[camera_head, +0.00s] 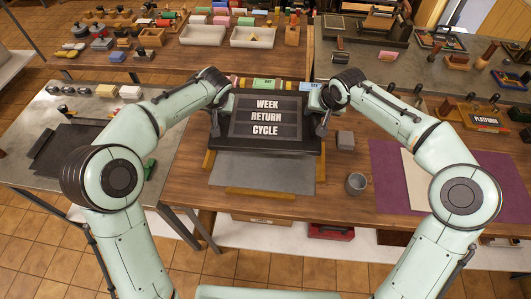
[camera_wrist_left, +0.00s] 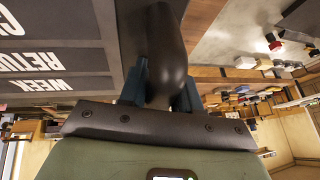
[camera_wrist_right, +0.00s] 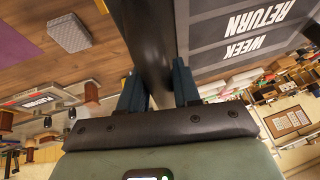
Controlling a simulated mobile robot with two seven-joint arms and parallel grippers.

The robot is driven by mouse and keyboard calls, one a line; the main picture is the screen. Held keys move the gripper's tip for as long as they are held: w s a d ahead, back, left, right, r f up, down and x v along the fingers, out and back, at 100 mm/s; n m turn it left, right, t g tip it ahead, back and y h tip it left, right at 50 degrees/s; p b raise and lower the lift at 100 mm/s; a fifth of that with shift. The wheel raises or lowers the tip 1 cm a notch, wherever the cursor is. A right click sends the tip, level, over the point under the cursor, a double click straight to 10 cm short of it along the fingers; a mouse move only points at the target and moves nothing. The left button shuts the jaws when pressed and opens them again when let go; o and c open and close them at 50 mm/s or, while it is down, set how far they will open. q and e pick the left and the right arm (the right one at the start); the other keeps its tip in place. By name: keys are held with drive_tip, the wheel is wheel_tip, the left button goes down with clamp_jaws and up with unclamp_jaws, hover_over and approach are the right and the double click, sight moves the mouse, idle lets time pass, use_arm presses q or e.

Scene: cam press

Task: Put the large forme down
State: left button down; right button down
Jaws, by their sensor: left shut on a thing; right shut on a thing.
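The large forme (camera_head: 266,142) is a dark slab with the white words WEEK RETURN CYCLE on grey panels, in the middle of the head view. My left gripper (camera_head: 217,117) is shut on the forme's left side; in the left wrist view the fingers (camera_wrist_left: 162,88) close around a dark, rounded handle. My right gripper (camera_head: 324,117) is shut on the right side; in the right wrist view its fingers (camera_wrist_right: 158,88) close around a dark bar-like handle. The forme is over the back part of a grey plate (camera_head: 265,176); whether it touches the plate cannot be told.
Wooden strips (camera_head: 258,194) edge the grey plate. Coloured rollers or tins (camera_head: 265,84) lie just behind the forme. Bare wood shows in front of the plate.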

use_arm(q)
drive_tip(key=shift+r, duration=0.45)
use_arm(e)
drive_tip(key=shift+r, duration=0.45)
use_arm(q)
drive_tip(key=shift+w, duration=0.15)
use_arm(e)
drive_tip(key=shift+w, duration=0.2)
use_arm(q)
drive_tip(key=shift+f, duration=0.15)
use_arm(e)
drive_tip(key=shift+s+f, duration=0.1)
drive_tip(key=shift+f, duration=0.05)
